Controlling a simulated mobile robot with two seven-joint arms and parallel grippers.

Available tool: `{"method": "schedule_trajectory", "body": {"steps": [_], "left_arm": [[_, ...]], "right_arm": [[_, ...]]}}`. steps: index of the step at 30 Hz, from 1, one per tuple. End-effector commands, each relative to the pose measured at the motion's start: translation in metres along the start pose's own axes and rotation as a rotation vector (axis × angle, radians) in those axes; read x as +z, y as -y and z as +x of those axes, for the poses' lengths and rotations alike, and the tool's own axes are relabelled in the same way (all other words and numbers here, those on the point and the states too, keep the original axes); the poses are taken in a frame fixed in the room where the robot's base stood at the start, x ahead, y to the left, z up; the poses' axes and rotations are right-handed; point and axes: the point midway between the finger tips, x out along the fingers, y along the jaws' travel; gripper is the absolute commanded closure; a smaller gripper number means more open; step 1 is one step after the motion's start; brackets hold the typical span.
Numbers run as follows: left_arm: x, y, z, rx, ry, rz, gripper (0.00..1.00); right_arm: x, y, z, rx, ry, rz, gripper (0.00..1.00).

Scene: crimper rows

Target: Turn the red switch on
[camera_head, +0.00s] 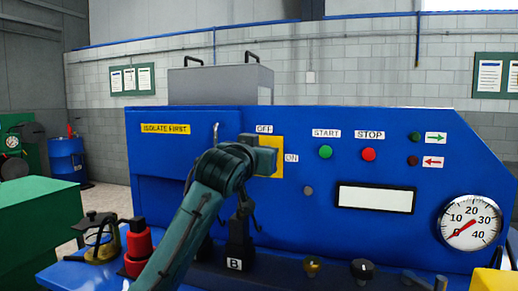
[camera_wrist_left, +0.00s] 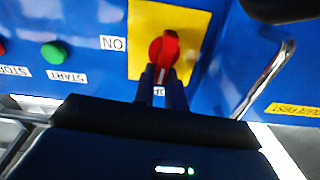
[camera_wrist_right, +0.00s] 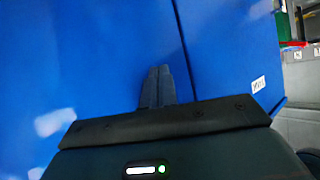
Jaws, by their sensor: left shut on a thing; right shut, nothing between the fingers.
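The red switch (camera_wrist_left: 164,48) sits on a yellow plate (camera_wrist_left: 190,25) on the blue panel. In the left wrist view its handle points down toward the partly hidden OFF label, and the ON label (camera_wrist_left: 112,43) is at the left. My left gripper (camera_wrist_left: 162,78) is shut on the handle's end. In the head view my left gripper (camera_head: 266,160) covers the switch; the yellow plate (camera_head: 278,143) shows behind it, with OFF above and ON at right. My right gripper (camera_wrist_right: 157,72) is shut and empty in front of a blue surface; the head view does not show it.
A green START button (camera_head: 325,152), a red STOP button (camera_head: 368,154) and a gauge (camera_head: 470,222) are right of the switch. A metal handle (camera_wrist_left: 262,82) stands out close to my left gripper. A black part marked B (camera_head: 237,240) and black knobs (camera_head: 362,268) stand below.

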Motion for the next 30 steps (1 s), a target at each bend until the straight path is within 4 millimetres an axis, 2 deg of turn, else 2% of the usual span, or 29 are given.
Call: {"method": "schedule_trajectory", "body": {"steps": [4, 23, 30], "left_arm": [[-0.003, -0.001, 0.000, -0.001, 0.001, 0.100, 1.00], [0.001, -0.013, 0.000, -0.001, 0.003, 0.690, 1.00], [0.005, -0.016, 0.000, -0.001, 0.002, 0.918, 1.00]], "right_arm": [[-0.009, -0.001, -0.006, 0.004, 0.007, -0.010, 1.00], [-0.011, -0.020, -0.022, 0.068, 0.103, 0.021, 1.00], [-0.010, -0.020, -0.027, 0.078, 0.135, 0.032, 1.00]]}}
